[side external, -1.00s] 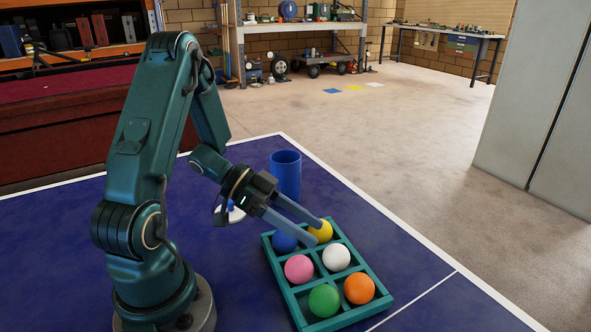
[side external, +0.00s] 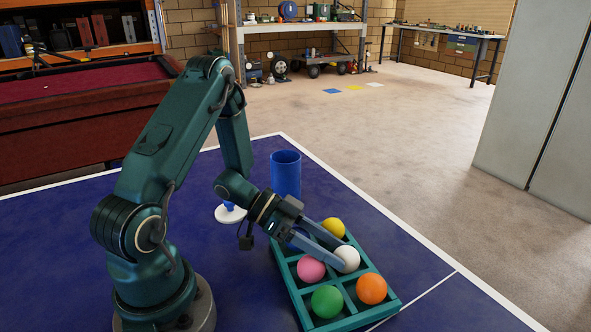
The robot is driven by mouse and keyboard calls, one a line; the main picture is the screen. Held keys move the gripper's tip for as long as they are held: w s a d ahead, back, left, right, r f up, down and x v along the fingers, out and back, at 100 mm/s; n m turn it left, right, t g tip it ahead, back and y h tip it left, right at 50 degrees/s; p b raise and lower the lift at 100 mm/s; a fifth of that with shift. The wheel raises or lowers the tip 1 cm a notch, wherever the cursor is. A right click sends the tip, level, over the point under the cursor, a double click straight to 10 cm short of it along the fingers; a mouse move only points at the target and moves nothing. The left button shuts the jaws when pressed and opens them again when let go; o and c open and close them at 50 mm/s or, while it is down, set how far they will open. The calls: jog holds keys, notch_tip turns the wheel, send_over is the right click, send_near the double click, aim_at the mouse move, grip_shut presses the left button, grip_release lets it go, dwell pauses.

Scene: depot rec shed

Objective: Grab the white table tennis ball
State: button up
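The white table tennis ball (side external: 347,258) sits in the back right part of a teal divided tray (side external: 391,298) on the blue table. My gripper (side external: 341,252) reaches down over the tray from the left. Its two fingers are apart, with the tips at the white ball: one passes behind it, the other overlaps its near left side. I cannot tell whether they touch it. A yellow ball (side external: 333,228) lies just beyond, a pink ball (side external: 311,268) to the left, an orange ball (side external: 371,289) and green ball (side external: 327,301) nearer. A blue ball (side external: 298,238) is mostly hidden by the fingers.
A blue cylinder (side external: 286,174) stands behind the tray. A white disc with a blue top (side external: 230,214) lies behind my gripper. The blue table (side external: 432,268) is clear to the right of the tray, up to its white edge line.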

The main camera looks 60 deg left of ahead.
jog(key=shift+s+f, duration=0.2)
jog(key=shift+f, duration=0.15)
jog(key=c, duration=0.8)
jog(key=shift+r, duration=0.1)
